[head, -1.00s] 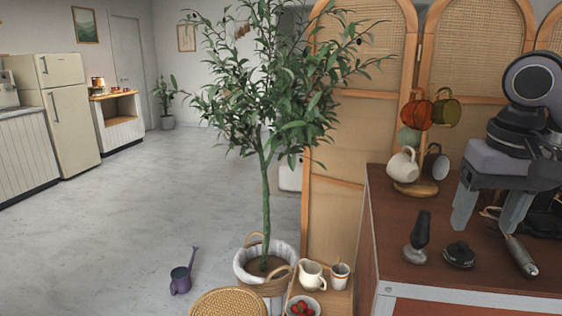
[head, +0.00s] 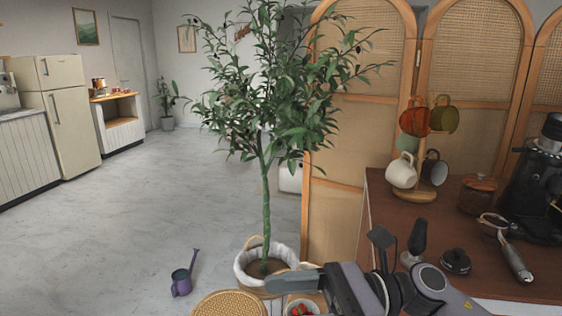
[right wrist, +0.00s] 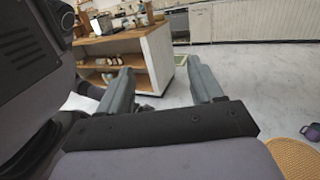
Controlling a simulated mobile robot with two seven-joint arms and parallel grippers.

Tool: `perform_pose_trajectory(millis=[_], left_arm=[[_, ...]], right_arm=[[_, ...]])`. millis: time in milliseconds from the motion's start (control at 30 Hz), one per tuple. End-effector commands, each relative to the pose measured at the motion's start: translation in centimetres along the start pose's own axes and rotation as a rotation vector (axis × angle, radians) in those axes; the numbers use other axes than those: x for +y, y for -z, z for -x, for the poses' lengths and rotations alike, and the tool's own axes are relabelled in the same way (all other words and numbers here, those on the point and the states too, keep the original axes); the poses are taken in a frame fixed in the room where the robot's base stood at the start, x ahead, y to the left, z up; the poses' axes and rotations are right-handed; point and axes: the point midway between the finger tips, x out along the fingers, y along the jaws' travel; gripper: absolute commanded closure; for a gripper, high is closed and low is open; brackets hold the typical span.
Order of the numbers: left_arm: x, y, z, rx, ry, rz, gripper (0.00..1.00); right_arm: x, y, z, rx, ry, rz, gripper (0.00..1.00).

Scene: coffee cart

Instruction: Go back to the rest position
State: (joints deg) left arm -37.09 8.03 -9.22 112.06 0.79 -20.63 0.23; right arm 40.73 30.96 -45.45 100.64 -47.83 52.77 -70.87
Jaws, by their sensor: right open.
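My right gripper (head: 280,284) shows at the bottom middle of the head view, its arm folded in from the lower right and its fingers pointing left. It is in front of the low stand beside the plant basket. In the right wrist view the two fingers of my right gripper (right wrist: 162,86) are spread apart with nothing between them. My left gripper is in neither view.
The brown cart top (head: 450,205) at right holds a mug tree (head: 414,194), a tamper (head: 415,240), a portafilter (head: 515,258) and a lidded jar (head: 477,193). The floor (head: 120,220) at left is clear.

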Motion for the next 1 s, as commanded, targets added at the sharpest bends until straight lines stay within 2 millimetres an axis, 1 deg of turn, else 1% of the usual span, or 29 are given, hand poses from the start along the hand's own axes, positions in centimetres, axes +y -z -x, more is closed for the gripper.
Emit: perform_pose_trajectory(millis=[33, 133, 267, 367, 467, 567, 600, 667, 700, 733, 767, 800, 867, 900, 967, 1000], left_arm=[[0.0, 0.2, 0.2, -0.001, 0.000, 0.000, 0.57], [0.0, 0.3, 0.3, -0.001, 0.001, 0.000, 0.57], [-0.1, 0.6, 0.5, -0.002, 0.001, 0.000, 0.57], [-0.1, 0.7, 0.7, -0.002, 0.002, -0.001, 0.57], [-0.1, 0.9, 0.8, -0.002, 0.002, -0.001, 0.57], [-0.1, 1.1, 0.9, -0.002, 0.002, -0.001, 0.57], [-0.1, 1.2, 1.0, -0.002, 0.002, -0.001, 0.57], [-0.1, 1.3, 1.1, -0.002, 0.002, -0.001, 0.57], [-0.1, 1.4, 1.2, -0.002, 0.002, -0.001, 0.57], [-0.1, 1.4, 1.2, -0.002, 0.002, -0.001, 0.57], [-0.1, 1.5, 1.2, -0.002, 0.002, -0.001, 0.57], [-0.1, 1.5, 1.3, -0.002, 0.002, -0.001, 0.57], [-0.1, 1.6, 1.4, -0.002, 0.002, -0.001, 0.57], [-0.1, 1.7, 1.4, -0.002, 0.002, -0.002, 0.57], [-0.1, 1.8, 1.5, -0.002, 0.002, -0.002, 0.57], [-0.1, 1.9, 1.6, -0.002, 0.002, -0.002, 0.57]], right_arm=[[-0.1, -0.1, -0.2, -0.090, 0.045, -0.122, 0.34], [-1.0, -0.2, 0.2, -0.262, 0.134, -0.364, 0.34], [-2.5, 0.8, 1.8, -0.488, 0.246, -0.687, 0.34], [-3.4, 2.4, 3.7, -0.666, 0.326, -0.940, 0.34], [-4.0, 4.9, 6.0, -0.851, 0.405, -1.193, 0.34], [-4.0, 8.3, 8.6, -1.045, 0.483, -1.441, 0.34], [-3.8, 9.9, 9.6, -1.126, 0.512, -1.538, 0.34], [-3.1, 12.4, 11.2, -1.252, 0.557, -1.681, 0.34], [-2.5, 14.2, 12.2, -1.338, 0.588, -1.774, 0.34], [-1.9, 15.6, 12.9, -1.404, 0.612, -1.840, 0.34], [-1.2, 17.0, 13.6, -1.473, 0.634, -1.906, 0.34], [-0.1, 18.9, 14.6, -1.567, 0.665, -1.992, 0.34], [1.8, 21.6, 15.8, -1.713, 0.709, -2.109, 0.34], [3.2, 23.4, 16.6, -1.809, 0.739, -2.178, 0.34], [5.5, 25.8, 17.5, -1.949, 0.779, -2.267, 0.34], [6.9, 27.1, 18.0, 1.981, -0.782, 2.252, 0.34]])
